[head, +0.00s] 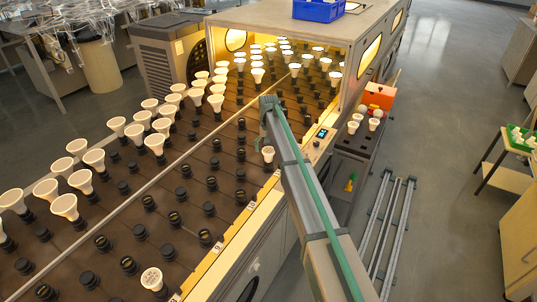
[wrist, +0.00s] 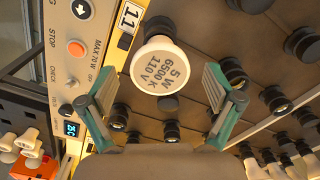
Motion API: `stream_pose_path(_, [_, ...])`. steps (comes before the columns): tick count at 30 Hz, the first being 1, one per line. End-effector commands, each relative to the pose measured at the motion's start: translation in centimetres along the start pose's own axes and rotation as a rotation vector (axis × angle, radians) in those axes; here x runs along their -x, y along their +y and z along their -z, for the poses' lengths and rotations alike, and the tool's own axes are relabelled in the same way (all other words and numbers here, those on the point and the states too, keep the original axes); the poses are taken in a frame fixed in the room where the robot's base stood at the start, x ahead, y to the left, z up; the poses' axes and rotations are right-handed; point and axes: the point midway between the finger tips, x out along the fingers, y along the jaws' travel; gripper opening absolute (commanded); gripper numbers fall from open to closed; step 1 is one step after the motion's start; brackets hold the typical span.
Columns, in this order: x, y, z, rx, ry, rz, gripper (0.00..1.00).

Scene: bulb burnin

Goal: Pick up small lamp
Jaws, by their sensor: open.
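A small white lamp with a flat round face marked "5 W 6500 K 110 V" (wrist: 160,66) stands in a socket at the board's edge by label 11. In the head view this appears to be the small lamp (head: 268,152) beside the end of my arm. My gripper (wrist: 160,88) is open, one finger on each side of the lamp in the wrist view, with visible gaps. I cannot tell how far above the lamp the fingertips are. In the head view my gripper (head: 264,140) is small and partly hidden by my arm. Another small lamp (head: 152,278) sits near the bottom edge.
Black sockets (head: 148,202) fill the dark board, many empty. Larger white reflector lamps (head: 65,206) stand in rows at left and inside the lit chamber. A control panel with an orange button (wrist: 76,48) borders the board. An orange box (head: 379,96) and lamps lie on a side shelf.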

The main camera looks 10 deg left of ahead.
Motion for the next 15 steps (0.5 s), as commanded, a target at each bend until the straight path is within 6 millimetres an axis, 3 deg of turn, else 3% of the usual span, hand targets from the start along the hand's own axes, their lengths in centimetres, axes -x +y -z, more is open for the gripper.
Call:
stream_pose_path(5, [-1.8,0.0,-0.1,0.0,0.0,0.0,0.9])
stream_pose_path(11, [-1.9,0.0,0.0,0.0,0.001,0.0,0.9])
stream_pose_path(15, [-1.9,0.0,0.0,0.0,0.001,0.0,0.7])
